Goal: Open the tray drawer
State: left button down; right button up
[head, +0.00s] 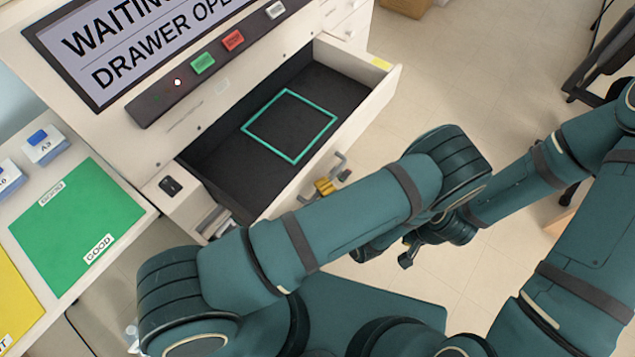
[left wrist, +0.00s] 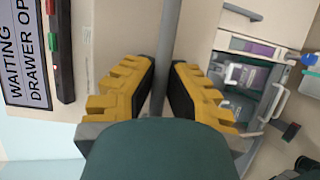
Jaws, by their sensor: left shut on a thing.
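The tray drawer (head: 385,95) stands pulled well out of the white machine. Its dark floor shows, with a teal square outline (head: 291,159) on it and no tray in sight. My left gripper (head: 325,187) is at the drawer front, its yellow fingers at the grey drawer handle (head: 341,160). In the left wrist view my left gripper (left wrist: 163,85) has its fingers on both sides of the grey handle bar (left wrist: 168,32), shut on it. My left arm hides part of the drawer front. My right gripper (head: 408,254) hangs over the floor, apart from the drawer; its jaws are unclear.
A screen (head: 150,40) reads "WAITING" and "DRAWER OPE", cut off. Below it are a green button (head: 203,63) and a red button (head: 233,40). A green mat (head: 75,225) marked GOOD lies on the left bench. Floor to the right is mostly free.

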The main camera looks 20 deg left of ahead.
pick_arm(q)
jog(key=c, duration=1)
grip_release()
jog(key=shift+w+a, duration=0.1)
jog(key=shift+r, duration=0.15)
notch_tip(320, 180, up, 10)
jog(key=shift+f, duration=0.1)
